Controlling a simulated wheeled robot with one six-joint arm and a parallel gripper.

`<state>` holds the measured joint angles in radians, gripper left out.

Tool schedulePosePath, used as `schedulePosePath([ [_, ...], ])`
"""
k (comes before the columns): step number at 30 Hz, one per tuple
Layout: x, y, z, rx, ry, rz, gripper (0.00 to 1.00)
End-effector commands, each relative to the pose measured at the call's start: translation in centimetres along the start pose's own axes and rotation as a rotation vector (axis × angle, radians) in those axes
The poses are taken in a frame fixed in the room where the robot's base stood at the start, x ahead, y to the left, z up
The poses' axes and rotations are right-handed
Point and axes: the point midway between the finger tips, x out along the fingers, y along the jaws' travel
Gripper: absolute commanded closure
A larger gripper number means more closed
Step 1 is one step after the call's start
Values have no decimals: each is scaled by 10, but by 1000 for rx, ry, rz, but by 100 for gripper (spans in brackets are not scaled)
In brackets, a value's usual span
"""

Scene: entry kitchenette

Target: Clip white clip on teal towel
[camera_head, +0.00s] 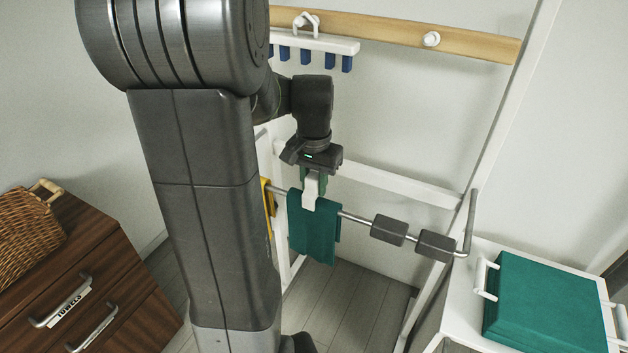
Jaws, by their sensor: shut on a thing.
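The teal towel (314,238) hangs over a metal rail in the middle of the head view. The white clip (310,191) is at the towel's top edge, upright over the rail. My gripper (312,174) points down just above the rail and is shut on the clip's upper part. The clip appears to straddle the towel, but I cannot tell how far its legs reach on the back side. My arm hides part of the rail to the left.
Two dark grey blocks (388,230) sit on the rail right of the towel. A yellow cloth (267,206) hangs to its left. A white rack with blue pegs (316,45) hangs above. A teal folded stack (545,305) lies in a white tray at right. A wooden drawer unit (95,270) stands at left.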

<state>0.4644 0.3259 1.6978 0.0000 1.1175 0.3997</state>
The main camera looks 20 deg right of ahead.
Motion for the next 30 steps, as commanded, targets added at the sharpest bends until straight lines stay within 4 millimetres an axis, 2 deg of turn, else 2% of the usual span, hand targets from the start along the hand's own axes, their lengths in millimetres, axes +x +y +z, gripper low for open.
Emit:
schedulePosePath([
  [11,16,0,0,0,0,0,100],
  [12,15,0,0,0,0,0,67],
  [15,15,0,0,0,0,0,48],
  [25,12,0,0,0,0,0,48],
  [30,-8,0,-1,0,4,-2,48],
])
